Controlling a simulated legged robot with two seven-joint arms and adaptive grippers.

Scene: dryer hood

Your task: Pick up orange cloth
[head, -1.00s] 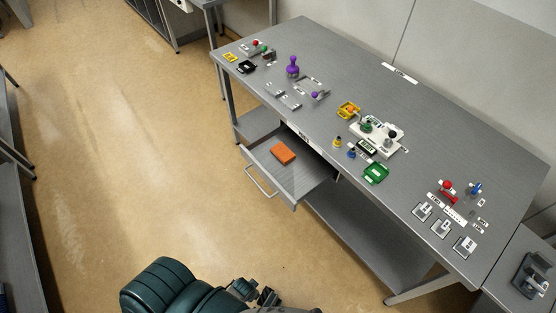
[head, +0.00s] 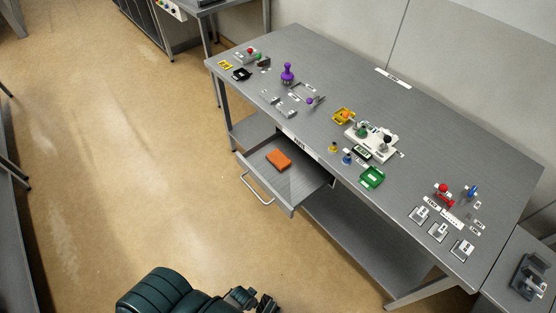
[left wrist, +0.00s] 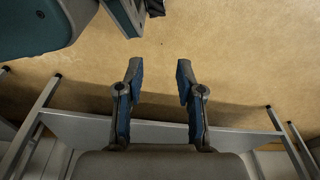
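The orange cloth (head: 278,160) is a small folded block. It lies in the open drawer (head: 305,186) under the grey table, toward the drawer's left side. My left gripper (left wrist: 158,75) is open and empty in the left wrist view, with its two blue-padded fingers apart above the tan floor. The cloth does not show in that view. In the head view a dark green arm of mine is at the bottom, with a gripper (head: 257,301) at its end, well below and apart from the drawer; I cannot tell which arm it is.
The drawer's handle (head: 257,190) sticks out toward the floor. The grey tabletop (head: 440,128) carries a purple knob (head: 287,74), a green tray (head: 372,178), a white joystick panel (head: 370,141) and red and blue levers. A lower shelf (head: 350,235) runs under the table. The floor at left is clear.

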